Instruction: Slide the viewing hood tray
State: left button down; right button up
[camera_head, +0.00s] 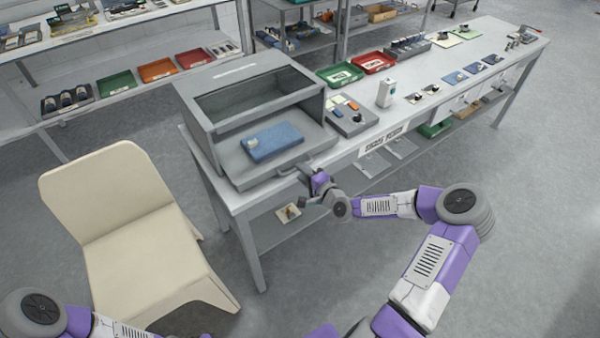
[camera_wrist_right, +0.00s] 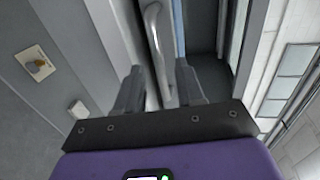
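The viewing hood (camera_head: 250,95) is a grey box with a dark window, on the near left end of the long workbench. Its grey tray (camera_head: 235,172) sits at the open front below the window, with a blue flat object (camera_head: 270,141) lying on it. The tray has a grey bar handle (camera_head: 293,168) on its front edge. My right gripper (camera_head: 307,180) is at this handle. In the right wrist view, the gripper (camera_wrist_right: 159,88) has its fingers apart, with the handle bar (camera_wrist_right: 155,45) between them and a gap showing. My left gripper is out of view.
A cream chair (camera_head: 125,220) stands left of the bench. Shelving (camera_head: 110,65) stands behind at left. The floor at right is clear.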

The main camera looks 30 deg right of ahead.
jog(key=shift+x, duration=1.15)
jog(key=shift+c, duration=0.2)
grip_shut()
